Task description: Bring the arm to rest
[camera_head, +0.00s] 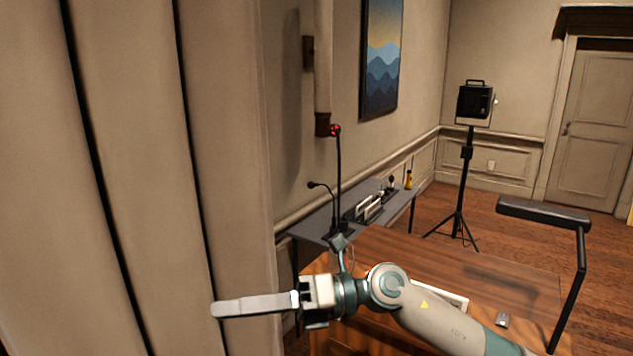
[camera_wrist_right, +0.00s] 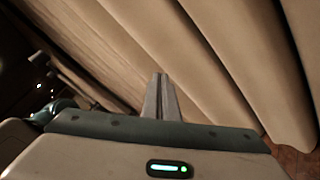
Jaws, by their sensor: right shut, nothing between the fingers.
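My right gripper (camera_head: 220,309) reaches across the lower middle of the head view, its fingers pointing left toward a beige panelled surface. It is shut and empty, and its fingers overlap that surface in the picture. In the right wrist view the two fingers (camera_wrist_right: 160,82) are together with nothing between them, and the beige folds lie beyond them. I cannot tell whether the fingertips touch the surface. My right arm (camera_head: 440,318) comes in from the lower right, in front of the wooden desk. My left gripper does not show.
The beige panelled surface (camera_head: 115,150) fills the left side. The wooden desk (camera_head: 440,260) stands behind my arm, with a grey side table (camera_head: 318,226) bearing microphones behind it. A speaker on a stand (camera_head: 476,103) and a black armrest-like bar (camera_head: 545,213) are at right. Floor shows near the door (camera_head: 592,125).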

